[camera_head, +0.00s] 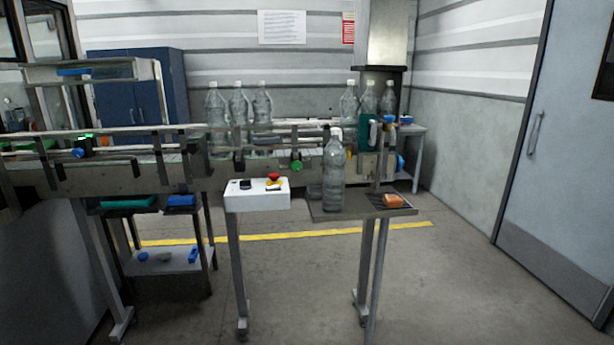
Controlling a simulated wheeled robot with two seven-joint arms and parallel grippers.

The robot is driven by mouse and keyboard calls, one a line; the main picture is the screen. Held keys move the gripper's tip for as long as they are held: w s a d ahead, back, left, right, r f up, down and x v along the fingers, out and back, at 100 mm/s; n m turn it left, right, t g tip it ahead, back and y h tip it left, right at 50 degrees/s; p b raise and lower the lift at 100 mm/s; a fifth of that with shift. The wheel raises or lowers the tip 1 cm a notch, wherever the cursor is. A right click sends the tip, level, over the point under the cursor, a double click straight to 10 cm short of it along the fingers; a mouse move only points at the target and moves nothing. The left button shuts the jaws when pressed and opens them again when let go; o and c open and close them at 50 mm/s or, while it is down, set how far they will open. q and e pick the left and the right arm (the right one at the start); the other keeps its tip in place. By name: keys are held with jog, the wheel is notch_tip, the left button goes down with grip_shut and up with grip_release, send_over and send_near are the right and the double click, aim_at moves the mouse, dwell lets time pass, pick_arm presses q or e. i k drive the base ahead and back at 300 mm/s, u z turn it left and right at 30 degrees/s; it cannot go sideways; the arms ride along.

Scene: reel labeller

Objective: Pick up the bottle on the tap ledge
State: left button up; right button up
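A clear plastic bottle (333,172) with a white cap stands upright on the tap ledge (357,212), a small dark shelf in front of the conveyor. Neither of my grippers shows in the head view, and nothing touches the bottle.
Several clear bottles (238,105) stand on the conveyor (105,178) behind. The floor (450,290) in front and to the right is clear.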

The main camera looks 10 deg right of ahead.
aim_at(335, 155)
jog(key=u, duration=0.85)
jog(key=i, duration=2.7)
jog(key=z, duration=1.4)
jog(key=i, duration=0.9)
jog(key=z, duration=0.95)
